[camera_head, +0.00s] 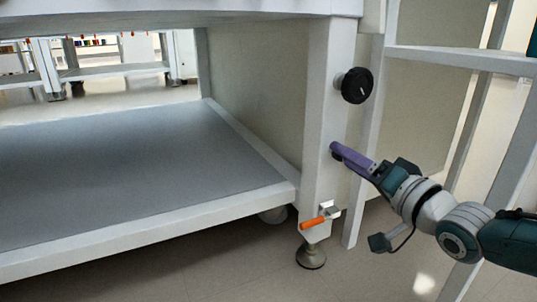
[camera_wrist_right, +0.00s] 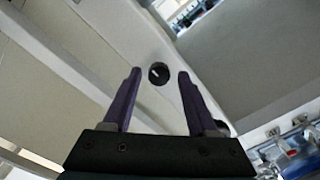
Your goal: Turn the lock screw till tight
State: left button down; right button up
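In the right wrist view the two fingers stand wide apart and empty. My left gripper is in neither view.
An orange-handled lever (camera_head: 314,223) sits low on the leg, above a levelling foot (camera_head: 311,257). A grey lower shelf (camera_head: 120,175) lies left of the leg. A white rack (camera_head: 455,58) stands to the right, close to my right arm.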

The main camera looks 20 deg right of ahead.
jog(key=s+p, duration=0.2)
jog(key=s, duration=0.1)
jog(key=s+p, duration=0.2)
jog(key=s, duration=0.1)
jog(key=s+p, duration=0.2)
jog(key=s, duration=0.2)
jog(key=shift+d, duration=0.4)
dwell(0.4)
